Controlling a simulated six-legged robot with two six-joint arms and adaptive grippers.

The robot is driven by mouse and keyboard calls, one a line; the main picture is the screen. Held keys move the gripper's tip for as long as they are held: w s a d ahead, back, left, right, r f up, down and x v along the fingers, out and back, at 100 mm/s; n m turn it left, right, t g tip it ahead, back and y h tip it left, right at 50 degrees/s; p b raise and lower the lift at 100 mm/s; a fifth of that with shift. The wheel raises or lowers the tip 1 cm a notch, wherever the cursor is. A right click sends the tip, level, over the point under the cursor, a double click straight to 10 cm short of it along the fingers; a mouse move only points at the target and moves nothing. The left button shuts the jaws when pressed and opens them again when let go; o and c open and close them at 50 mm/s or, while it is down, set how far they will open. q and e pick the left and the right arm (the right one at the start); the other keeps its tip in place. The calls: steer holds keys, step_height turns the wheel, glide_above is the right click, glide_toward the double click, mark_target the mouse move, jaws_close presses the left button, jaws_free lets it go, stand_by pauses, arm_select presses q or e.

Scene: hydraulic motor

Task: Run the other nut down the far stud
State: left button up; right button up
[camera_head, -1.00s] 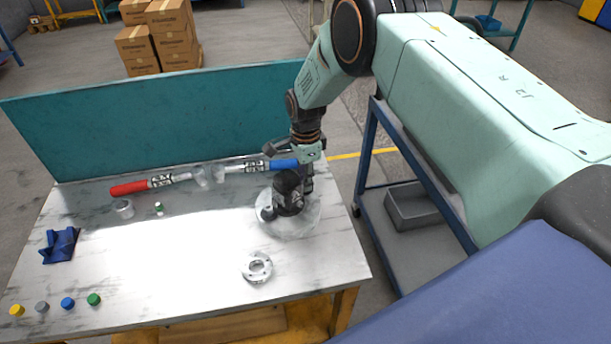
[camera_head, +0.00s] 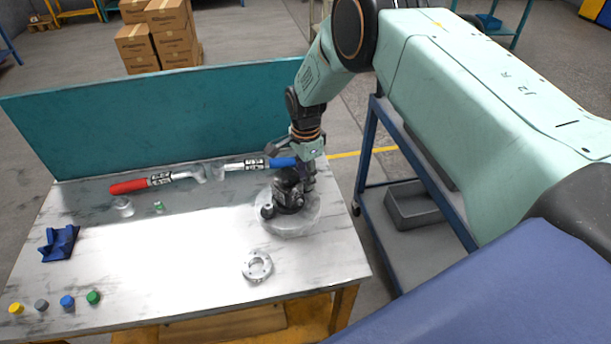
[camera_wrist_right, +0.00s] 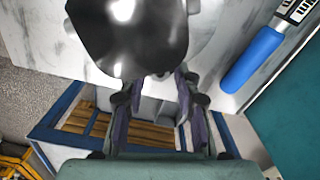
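The dark hydraulic motor (camera_head: 288,192) sits on a pale round plate (camera_head: 288,228) at the right of the table. In the right wrist view, a dark glossy body (camera_wrist_right: 125,35) fills the upper middle. My right gripper (camera_head: 306,172) is close above the motor's right side. In the right wrist view the right gripper (camera_wrist_right: 158,78) has its fingers apart, with nothing seen held between them and the tips near the dark body's edge. The nut and the far stud are too small or hidden to tell apart. My left gripper is out of view.
A red-handled tool (camera_head: 130,186) and a blue-handled tool (camera_head: 283,162) lie along the teal back panel (camera_head: 150,120). A pale ring (camera_head: 257,266) lies in front of the plate. A blue piece (camera_head: 59,243) and several colored caps are at left.

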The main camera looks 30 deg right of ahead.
steer(key=n, duration=0.4)
steer(key=shift+f+n+b, duration=0.1)
steer(key=shift+n+b, duration=0.2)
steer(key=shift+b, duration=0.05)
steer(key=n, duration=0.3)
steer(key=shift+n, duration=0.3)
steer(key=shift+c, duration=0.2)
jaws_close()
steer(key=m, duration=0.3)
steer(key=shift+m+p, duration=0.35)
steer(key=shift+m, duration=1.65)
steer(key=shift+o, duration=0.2)
jaws_free()
